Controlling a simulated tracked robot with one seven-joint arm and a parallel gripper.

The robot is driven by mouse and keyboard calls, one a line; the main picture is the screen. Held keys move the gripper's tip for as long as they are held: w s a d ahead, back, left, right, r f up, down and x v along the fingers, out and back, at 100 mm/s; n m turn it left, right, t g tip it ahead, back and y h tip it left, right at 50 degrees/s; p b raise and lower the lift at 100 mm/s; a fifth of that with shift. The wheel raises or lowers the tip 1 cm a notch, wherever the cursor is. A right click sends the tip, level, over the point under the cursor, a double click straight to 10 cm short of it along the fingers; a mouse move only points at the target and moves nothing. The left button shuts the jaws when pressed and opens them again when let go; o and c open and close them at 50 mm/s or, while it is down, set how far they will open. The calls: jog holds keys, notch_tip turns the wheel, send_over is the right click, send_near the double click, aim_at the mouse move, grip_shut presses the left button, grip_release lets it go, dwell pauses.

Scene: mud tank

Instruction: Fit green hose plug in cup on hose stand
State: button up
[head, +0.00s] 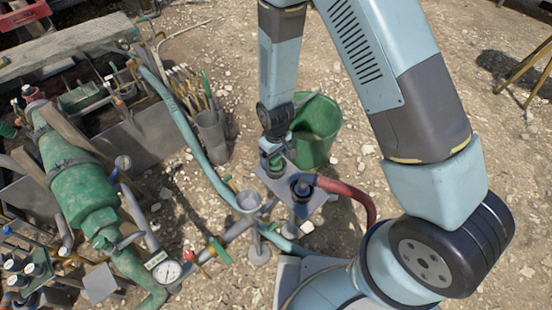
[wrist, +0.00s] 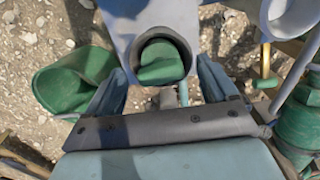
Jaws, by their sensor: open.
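The hose stand has a pale grey plate (head: 312,203), which also shows in the wrist view (wrist: 135,20). A dark-rimmed round cup (wrist: 143,50) sits at the plate's edge. The green hose plug (wrist: 160,66) shows inside the rim of this cup; how deep it sits I cannot tell. In the head view, green of the plug (head: 275,162) shows just below my gripper (head: 272,148). In the wrist view my gripper (wrist: 163,82) is open, with one finger on each side of the cup and apart from the plug. Nothing is held.
A green bucket (head: 317,130) stands right behind the stand. A dark cup (head: 301,187) with a red hose (head: 350,189) is on the plate's near side. A grey funnel-like cup (head: 248,200) stands left. Green pipework (head: 85,195) fills the left; open gravel lies behind.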

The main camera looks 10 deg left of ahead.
notch_tip(320, 180, up, 12)
jog(key=shift+r, duration=0.25)
dwell(0.4)
dwell(0.4)
jog(key=w+d+r+m+t+y, duration=0.1)
jog(key=w+d+r+m, duration=0.1)
jog(key=d+r, duration=0.75)
jog(key=w+d+r+m+t, duration=0.1)
jog(key=d+r+m, duration=0.35)
jog(key=r, duration=0.85)
jog(key=s+d+r+m+t+h, duration=0.1)
jog(key=s+d+r+m+t, duration=0.2)
jog(key=s+d+r, duration=1)
jog(key=d+r, duration=0.1)
jog(key=d, duration=0.3)
jog(key=shift+s+t, duration=0.3)
jog(key=shift+s, duration=0.1)
